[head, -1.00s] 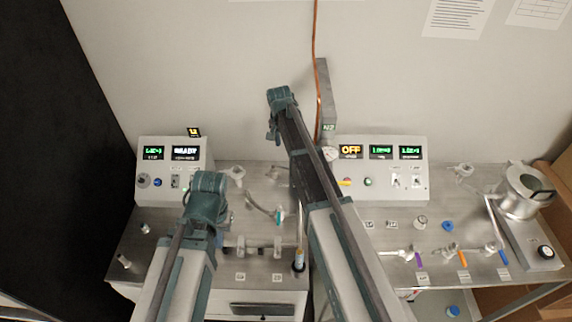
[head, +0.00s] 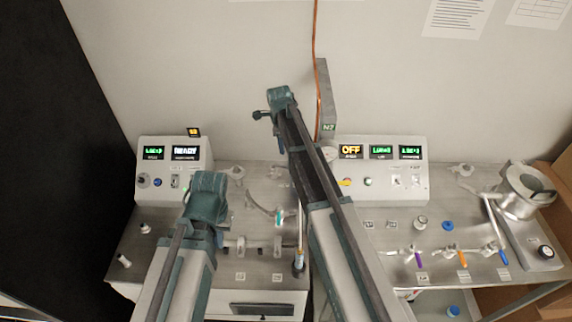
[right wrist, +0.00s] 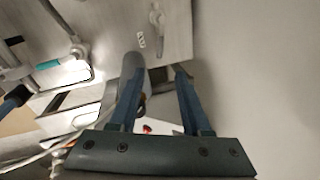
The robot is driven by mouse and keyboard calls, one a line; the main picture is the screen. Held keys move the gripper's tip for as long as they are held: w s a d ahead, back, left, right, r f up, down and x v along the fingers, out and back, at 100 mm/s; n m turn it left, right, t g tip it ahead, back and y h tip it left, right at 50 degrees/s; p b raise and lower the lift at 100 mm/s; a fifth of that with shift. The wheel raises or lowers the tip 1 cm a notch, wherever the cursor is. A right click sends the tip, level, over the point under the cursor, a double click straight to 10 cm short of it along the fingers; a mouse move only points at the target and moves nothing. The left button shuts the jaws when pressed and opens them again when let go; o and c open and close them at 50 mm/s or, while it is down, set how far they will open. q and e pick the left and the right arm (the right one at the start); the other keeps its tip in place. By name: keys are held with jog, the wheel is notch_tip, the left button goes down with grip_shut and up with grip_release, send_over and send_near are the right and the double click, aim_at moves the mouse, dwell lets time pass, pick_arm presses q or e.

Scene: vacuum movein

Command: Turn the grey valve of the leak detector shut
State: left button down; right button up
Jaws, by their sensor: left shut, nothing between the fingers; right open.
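The leak detector appears to be the left grey console (head: 174,184) with a READY display, in the head view. I cannot tell for sure which fitting is its grey valve. A pale grey lever (right wrist: 157,22) beside a small label shows at the top of the right wrist view, beyond my fingertips. My right gripper (head: 281,145) hangs below its raised arm near the wall post. Its blue fingers (right wrist: 157,70) are open, with a grey cylinder beyond them. My left gripper (head: 220,240) is low over the left bench, shut and mostly hidden by its arm.
A teal-handled valve (head: 280,216) and pipe fittings stand on the left bench; the teal handle also shows in the right wrist view (right wrist: 47,64). A wall post (head: 326,95) is close to my right arm. The right console (head: 380,188) and a metal vessel (head: 522,190) stand rightward.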

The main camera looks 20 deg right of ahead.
aim_at(286, 168)
pick_arm(q)
jog(key=shift+f, duration=0.1)
pick_arm(e)
jog(key=shift+f, duration=0.1)
pick_arm(q)
notch_tip(286, 168, down, 13)
jog(key=b, duration=1.3)
jog(key=shift+f+b, duration=0.2)
jog(key=shift+b, duration=0.1)
pick_arm(e)
jog(key=f, duration=0.4)
jog(key=w+d+f, duration=0.1)
jog(key=f, duration=0.4)
jog(key=w+f, duration=0.1)
jog(key=f, duration=0.3)
jog(key=shift+w+d+f, duration=0.15)
jog(key=shift+d+f, duration=0.05)
jog(key=shift+d, duration=0.05)
grip_shut()
